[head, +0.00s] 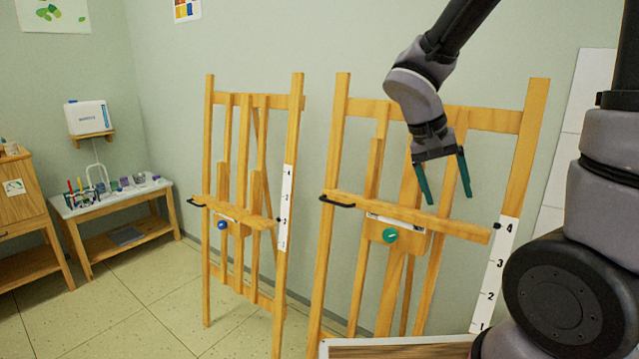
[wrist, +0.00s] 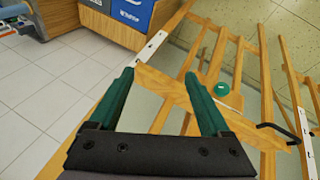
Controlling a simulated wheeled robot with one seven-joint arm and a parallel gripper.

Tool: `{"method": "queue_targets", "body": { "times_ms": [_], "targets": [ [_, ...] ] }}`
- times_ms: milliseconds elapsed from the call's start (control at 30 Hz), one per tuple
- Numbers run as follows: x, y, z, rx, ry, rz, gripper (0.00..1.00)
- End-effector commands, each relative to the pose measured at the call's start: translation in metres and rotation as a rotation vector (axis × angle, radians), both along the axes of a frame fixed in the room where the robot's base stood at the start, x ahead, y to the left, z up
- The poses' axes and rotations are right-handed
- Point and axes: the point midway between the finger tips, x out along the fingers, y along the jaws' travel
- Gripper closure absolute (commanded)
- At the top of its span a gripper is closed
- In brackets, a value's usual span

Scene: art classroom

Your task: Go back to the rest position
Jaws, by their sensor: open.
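My gripper (head: 443,182) is open, with two dark green fingers and nothing between them. In the head view it hangs in front of the upper part of the right wooden easel (head: 340,150), above that easel's cross ledge (head: 450,226). In the wrist view my gripper (wrist: 165,95) points toward the easel's ledge and uprights. The green knob (wrist: 221,89) shows just beyond the right finger there. The same green knob (head: 390,235) sits below the ledge in the head view. I cannot tell whether the fingers touch the easel.
A second easel (head: 208,150) with a blue knob (head: 222,225) stands to the left. Both have numbered white scales. The tiled floor (head: 140,290) between is clear. A board edge (head: 400,345) shows low in front.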

Motion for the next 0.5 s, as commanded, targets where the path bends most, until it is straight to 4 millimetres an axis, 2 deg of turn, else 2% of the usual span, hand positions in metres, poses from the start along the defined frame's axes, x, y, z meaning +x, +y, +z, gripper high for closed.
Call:
{"method": "queue_targets", "body": {
  "times_ms": [33, 300, 500],
  "targets": [
    [-0.007, -0.004, 0.014, 0.075, -0.026, -0.017, 0.19],
    [-0.037, -0.001, 0.084, 0.427, -0.238, 0.023, 0.19],
    [-0.051, 0.004, 0.130, 0.553, -0.444, 0.098, 0.19]
  ]
}}
